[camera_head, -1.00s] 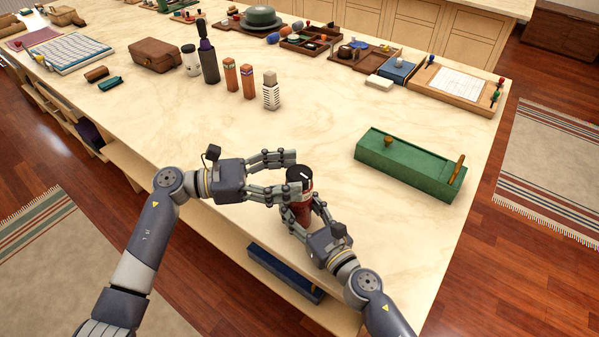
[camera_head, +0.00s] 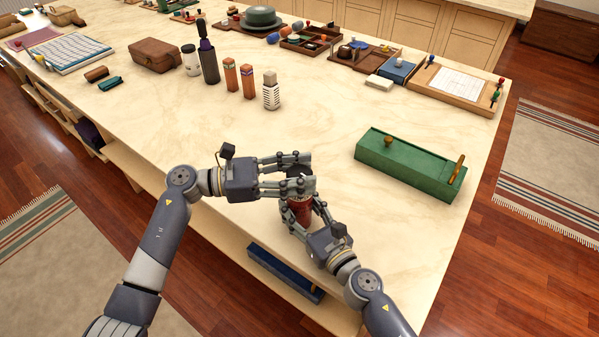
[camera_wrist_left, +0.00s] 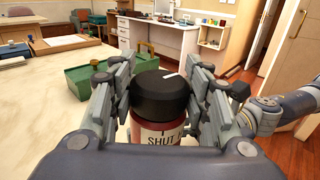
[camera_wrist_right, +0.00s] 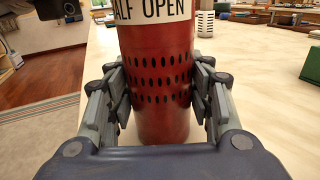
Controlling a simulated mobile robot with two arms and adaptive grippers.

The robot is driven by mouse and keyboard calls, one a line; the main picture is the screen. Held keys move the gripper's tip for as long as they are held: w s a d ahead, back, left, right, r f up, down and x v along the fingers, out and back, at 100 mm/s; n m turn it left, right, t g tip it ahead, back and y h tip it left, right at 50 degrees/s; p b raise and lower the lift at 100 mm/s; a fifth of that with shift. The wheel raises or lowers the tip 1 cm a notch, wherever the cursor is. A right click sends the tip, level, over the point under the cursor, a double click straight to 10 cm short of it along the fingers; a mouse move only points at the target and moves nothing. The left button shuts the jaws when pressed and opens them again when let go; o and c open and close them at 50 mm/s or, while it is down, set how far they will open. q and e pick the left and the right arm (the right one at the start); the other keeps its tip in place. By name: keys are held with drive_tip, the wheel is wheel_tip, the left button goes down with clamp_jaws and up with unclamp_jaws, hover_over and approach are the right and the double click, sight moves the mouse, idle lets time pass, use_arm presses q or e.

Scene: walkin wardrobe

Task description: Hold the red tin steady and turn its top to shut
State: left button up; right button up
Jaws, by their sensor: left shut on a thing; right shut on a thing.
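The red tin (camera_head: 302,211) stands upright near the table's front edge; rows of dark holes show on its body in the right wrist view (camera_wrist_right: 157,85). My right gripper (camera_head: 304,207) is shut around the tin's body. The tin's black top (camera_wrist_left: 161,95) has a white line on its upper face, lying toward the far right side in the left wrist view. My left gripper (camera_head: 306,173) is shut on this top, one finger on each side. The white label reads "SHUT" (camera_wrist_left: 161,140) on the side facing the left wrist, and "HALF OPEN" partly shows in the right wrist view.
A green box (camera_head: 408,165) with a wooden knob lies to the right on the table. A white-and-grey bottle (camera_head: 271,92), orange blocks (camera_head: 248,81) and a brown case (camera_head: 155,55) stand farther back. A blue box (camera_head: 285,272) sits below the table edge. The tabletop around my grippers is clear.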

sight(299, 172)
use_arm(q)
drive_tip(key=shift+g, duration=0.3)
drive_tip(key=shift+d+m+g, duration=0.1)
drive_tip(key=shift+m+g, duration=1.8)
drive_tip(key=shift+g, duration=0.8)
drive_tip(key=shift+f+m+g+y, duration=0.15)
drive_tip(key=shift+m+g+y, duration=0.55)
drive_tip(key=shift+m+g, duration=0.8)
drive_tip(key=shift+m+g+y, duration=0.3)
drive_tip(key=shift+g+y, duration=0.1)
drive_tip(key=shift+g, duration=0.7)
drive_tip(key=o, duration=1.1)
drive_tip(key=shift+r, duration=0.2)
wheel_tip(299, 172, up, 10)
drive_tip(key=shift+f, duration=0.1)
